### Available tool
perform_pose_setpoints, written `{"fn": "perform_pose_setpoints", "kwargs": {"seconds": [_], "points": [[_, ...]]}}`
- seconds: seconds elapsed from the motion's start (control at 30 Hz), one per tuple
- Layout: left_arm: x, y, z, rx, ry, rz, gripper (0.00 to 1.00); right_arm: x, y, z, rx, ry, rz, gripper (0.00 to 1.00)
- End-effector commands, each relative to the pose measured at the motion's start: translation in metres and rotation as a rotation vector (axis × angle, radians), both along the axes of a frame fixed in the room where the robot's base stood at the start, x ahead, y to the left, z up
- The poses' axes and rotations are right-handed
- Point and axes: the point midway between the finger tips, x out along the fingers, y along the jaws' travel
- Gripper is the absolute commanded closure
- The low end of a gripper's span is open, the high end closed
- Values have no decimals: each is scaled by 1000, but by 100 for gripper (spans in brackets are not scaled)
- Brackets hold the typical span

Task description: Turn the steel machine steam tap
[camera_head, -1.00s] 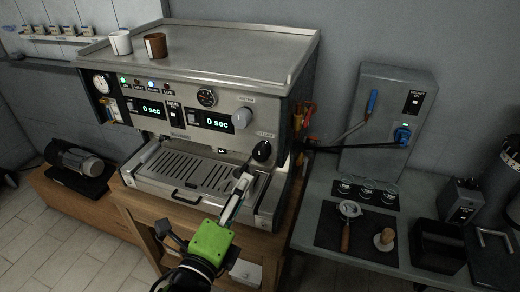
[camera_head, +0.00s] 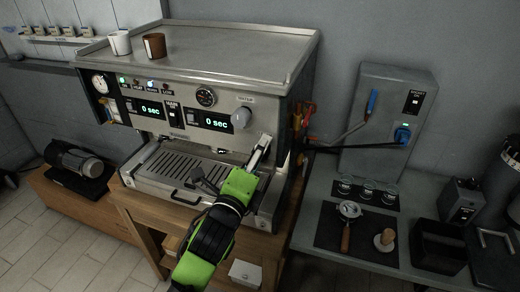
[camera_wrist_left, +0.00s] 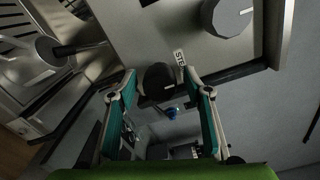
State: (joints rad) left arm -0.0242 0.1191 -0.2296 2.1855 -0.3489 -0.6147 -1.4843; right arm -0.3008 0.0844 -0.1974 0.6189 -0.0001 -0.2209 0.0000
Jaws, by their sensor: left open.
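The steel espresso machine (camera_head: 200,70) stands on a wooden cabinet. Its black steam tap knob (camera_wrist_left: 158,80), beside a partly readable "STE" label, shows in the left wrist view. In the head view, my gripper covers the knob. My left gripper (camera_head: 261,151) is at the right end of the machine's front. In the left wrist view, the fingers of my left gripper (camera_wrist_left: 159,85) are open, one on each side of the black knob. I cannot tell whether they touch it. My right gripper is not in view.
A grey knob (camera_head: 241,117) sits above and left of my gripper; it also shows in the left wrist view (camera_wrist_left: 228,14). A drip tray (camera_head: 175,170) lies below. A counter with a portafilter (camera_head: 348,212) and a wall unit (camera_head: 385,120) stand to the right.

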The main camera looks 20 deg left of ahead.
Motion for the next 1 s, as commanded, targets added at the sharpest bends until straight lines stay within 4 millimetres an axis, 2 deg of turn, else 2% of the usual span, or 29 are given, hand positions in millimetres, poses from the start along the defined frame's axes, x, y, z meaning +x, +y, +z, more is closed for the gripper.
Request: {"fn": "perform_pose_setpoints", "kwargs": {"seconds": [0.1, 0.37, 0.5, 0.53, 1.0], "points": [[6, 0, 0, -1, 0, 0, 54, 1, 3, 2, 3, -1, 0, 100], [7, 0, 0, -1, 0, 0, 54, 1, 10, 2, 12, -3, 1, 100], [7, 0, 0, -1, 0, 0, 88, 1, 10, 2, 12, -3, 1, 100], [7, 0, 0, -1, 0, 0, 93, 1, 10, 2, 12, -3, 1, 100], [7, 0, 0, -81, 5, 0, 93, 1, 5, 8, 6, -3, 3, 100]]}}
